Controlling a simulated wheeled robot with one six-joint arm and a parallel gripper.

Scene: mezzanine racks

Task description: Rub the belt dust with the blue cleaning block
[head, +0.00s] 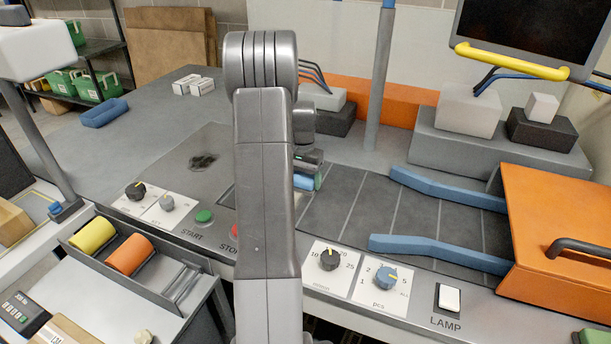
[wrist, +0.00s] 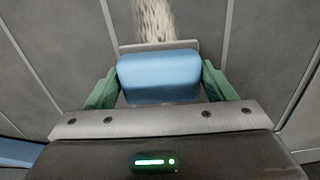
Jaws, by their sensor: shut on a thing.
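My gripper (wrist: 160,86) is shut on the blue cleaning block (wrist: 160,76), its green fingers on either side of it. A thin grey edge shows along the block's far side. The pale, grainy belt dust (wrist: 155,18) lies as a streak on the dark belt (wrist: 62,45), just beyond the block. Whether the block touches the belt, I cannot tell. In the head view the block (head: 306,182) shows only partly, behind my arm, over the left part of the belt (head: 365,213). The dust is hidden there.
Two blue guide rails (head: 440,246) and an orange hood (head: 555,235) stand at the belt's right. A grey post (head: 380,80) rises behind it. Knobs and buttons line the front panel (head: 330,268).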

